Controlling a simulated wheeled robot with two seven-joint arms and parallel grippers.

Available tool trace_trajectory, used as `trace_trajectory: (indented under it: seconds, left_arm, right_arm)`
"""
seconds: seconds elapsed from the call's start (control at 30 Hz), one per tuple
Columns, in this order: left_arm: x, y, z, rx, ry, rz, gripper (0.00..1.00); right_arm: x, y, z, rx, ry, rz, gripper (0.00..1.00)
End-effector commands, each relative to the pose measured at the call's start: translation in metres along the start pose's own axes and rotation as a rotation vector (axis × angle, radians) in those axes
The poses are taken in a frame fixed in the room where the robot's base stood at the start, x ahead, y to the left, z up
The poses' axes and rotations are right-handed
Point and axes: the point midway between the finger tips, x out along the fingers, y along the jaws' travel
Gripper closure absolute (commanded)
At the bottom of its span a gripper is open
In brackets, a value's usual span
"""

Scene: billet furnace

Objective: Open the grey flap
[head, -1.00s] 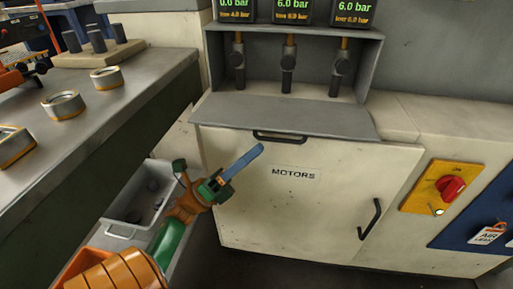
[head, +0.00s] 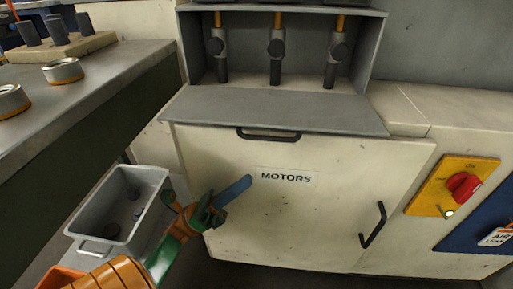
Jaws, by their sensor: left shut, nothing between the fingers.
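The grey flap (head: 275,108) hangs folded out in front of the valve box, its face sloping toward me. The box behind it stands open, with several valves showing inside. The flap's dark bar handle (head: 268,135) is at its front edge, over the top of the white MOTORS door. My left gripper (head: 247,181), with blue fingers, is shut and empty. It is below and left of the handle, apart from it, in front of the MOTORS door. My right gripper is not in view.
The white MOTORS door (head: 300,220) has its own dark handle (head: 373,225). A red switch on a yellow plate (head: 453,186) is to the right. A grey bin (head: 118,208) stands low at left, beside a metal bench (head: 90,88) with rings.

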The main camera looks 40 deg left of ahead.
Motion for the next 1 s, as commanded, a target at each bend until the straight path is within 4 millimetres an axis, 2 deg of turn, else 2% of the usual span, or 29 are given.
trace_trajectory:
  seconds: [0.03, 0.2, 0.33, 0.5, 0.87, 1.0]
  left_arm:
    - [0.014, -0.002, 0.003, 0.0, -0.001, -0.004, 1.0]
    - [0.05, -0.001, 0.003, 0.0, -0.002, -0.003, 1.0]
    - [0.063, -0.001, 0.018, 0.001, 0.002, -0.002, 1.0]
    - [0.071, 0.0, 0.027, 0.0, 0.0, 0.0, 1.0]
    - [0.072, 0.0, 0.028, -0.001, 0.0, 0.001, 1.0]
    - [0.077, -0.002, 0.033, -0.019, 0.0, 0.019, 1.0]
  right_arm:
    - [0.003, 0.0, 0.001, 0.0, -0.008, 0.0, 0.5]
    - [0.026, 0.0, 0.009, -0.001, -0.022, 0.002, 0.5]
    - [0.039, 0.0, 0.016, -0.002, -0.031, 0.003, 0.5]
    - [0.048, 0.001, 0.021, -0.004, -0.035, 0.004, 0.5]
    - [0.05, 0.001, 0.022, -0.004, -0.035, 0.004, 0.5]
    - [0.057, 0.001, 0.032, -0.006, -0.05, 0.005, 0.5]
